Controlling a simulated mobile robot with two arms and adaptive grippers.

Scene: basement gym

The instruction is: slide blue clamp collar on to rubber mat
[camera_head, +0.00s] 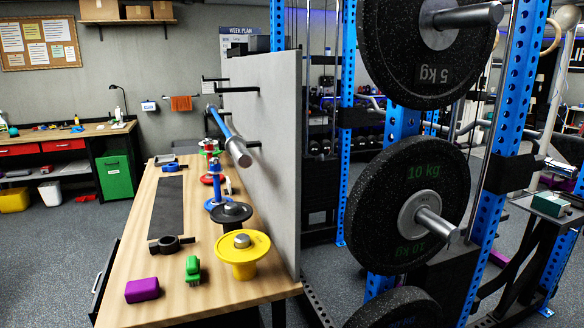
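The rubber mat (167,208) is a long dark strip lying lengthwise on the wooden workbench in the camera_head view. A small blue clamp collar (171,167) lies at the mat's far end. It is too small for me to tell whether it touches the mat or lies just beyond it. A black clamp collar (172,244) lies at the mat's near end. Neither my left nor my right gripper is in view.
To the mat's right stand yellow (243,258), black (231,213) and blue (219,203) flanged pieces beside a grey upright panel (268,140). A purple block (142,290) and a green piece (193,270) lie nearer. A bar (236,148) projects above the bench.

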